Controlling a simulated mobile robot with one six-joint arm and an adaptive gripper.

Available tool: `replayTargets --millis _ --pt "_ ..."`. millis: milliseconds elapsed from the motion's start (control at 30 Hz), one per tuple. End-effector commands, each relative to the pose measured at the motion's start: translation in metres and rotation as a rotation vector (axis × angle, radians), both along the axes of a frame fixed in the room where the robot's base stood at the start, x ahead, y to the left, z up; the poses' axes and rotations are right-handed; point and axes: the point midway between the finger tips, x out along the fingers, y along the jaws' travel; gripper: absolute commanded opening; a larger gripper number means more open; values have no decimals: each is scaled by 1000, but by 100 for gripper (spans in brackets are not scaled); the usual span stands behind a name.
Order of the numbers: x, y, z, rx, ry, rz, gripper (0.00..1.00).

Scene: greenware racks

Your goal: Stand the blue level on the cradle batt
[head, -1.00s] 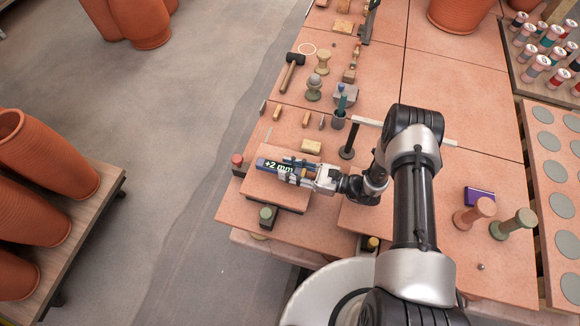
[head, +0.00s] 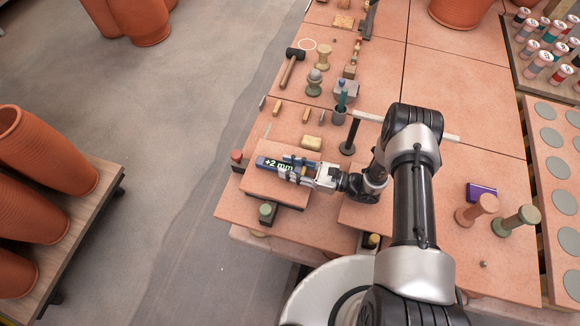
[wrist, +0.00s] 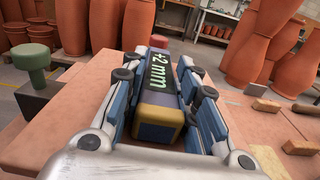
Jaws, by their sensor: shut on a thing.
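The blue level (head: 267,163) has a dark face that reads "+2 mm" and a yellowish end block. It lies lengthwise over the cradle batt (head: 262,187), a terracotta slab at the near left end of the table. My gripper (head: 299,169) is shut on the level from the right. In the wrist view the level (wrist: 158,84) sits between the two blue-sided fingers of my gripper (wrist: 160,65), its display facing up. The level's underside is hidden, so I cannot tell whether it touches the batt.
A green-topped knob (head: 266,209) stands at the batt's near side and a red-topped one (head: 237,157) at its far left. A tan block (head: 311,143) and a dark post (head: 350,136) stand just behind. A purple box (head: 481,192) lies right of my arm.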

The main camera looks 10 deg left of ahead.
Motion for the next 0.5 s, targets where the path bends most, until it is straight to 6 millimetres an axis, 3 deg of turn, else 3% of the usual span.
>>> replayTargets --millis 167,200,500 --pt "0 0 -4 1 0 0 5" --pt "0 0 -4 1 0 0 28" --pt "0 0 -4 0 0 0 48"
